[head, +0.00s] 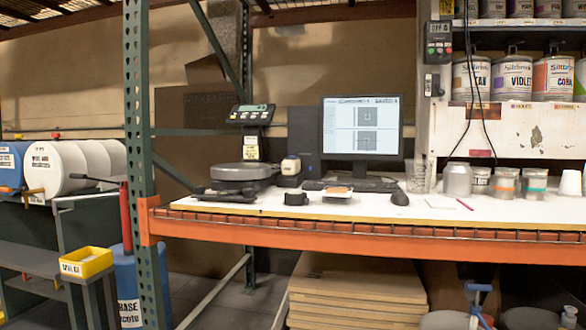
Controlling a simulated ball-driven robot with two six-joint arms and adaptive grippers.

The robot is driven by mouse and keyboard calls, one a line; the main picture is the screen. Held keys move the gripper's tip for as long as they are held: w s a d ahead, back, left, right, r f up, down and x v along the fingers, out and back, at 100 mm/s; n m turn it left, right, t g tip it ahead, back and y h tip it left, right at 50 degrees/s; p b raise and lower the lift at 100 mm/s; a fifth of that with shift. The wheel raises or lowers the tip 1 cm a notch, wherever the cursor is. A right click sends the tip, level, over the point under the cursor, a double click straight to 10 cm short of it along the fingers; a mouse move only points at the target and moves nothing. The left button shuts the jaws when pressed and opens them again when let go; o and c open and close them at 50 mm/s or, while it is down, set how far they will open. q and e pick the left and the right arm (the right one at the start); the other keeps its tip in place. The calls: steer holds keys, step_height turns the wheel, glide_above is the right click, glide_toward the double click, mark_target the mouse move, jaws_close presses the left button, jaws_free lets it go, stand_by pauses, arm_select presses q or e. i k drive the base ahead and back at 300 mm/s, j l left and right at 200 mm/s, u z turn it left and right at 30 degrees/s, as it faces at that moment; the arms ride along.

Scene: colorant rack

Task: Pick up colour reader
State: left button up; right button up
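A small device with a cream top and dark lower part (290,166) stands on the white bench top, between the scale and the dark computer tower; it looks like the colour reader, but it is too small to be sure. A low black round object (296,198) sits in front of it near the bench's front edge. Neither of my grippers shows in the head view.
A scale (245,172) with a raised display stands left on the bench. A monitor (361,127), keyboard, small orange item (338,190) and mouse (399,198) are centre. Cans and jars (508,183) stand right. A green post (140,150) and orange beam (380,241) border the bench.

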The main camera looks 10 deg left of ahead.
mark_target(291, 167)
steer(key=i+j, duration=0.1)
steer(key=i, duration=0.5)
steer(key=i+u, duration=0.1)
steer(key=u, duration=0.3)
steer(key=i+u, duration=0.1)
steer(key=u, duration=0.3)
steer(key=i+u, duration=0.1)
steer(key=u, duration=0.25)
steer(key=i+l+u, duration=0.1)
steer(key=u, duration=0.3)
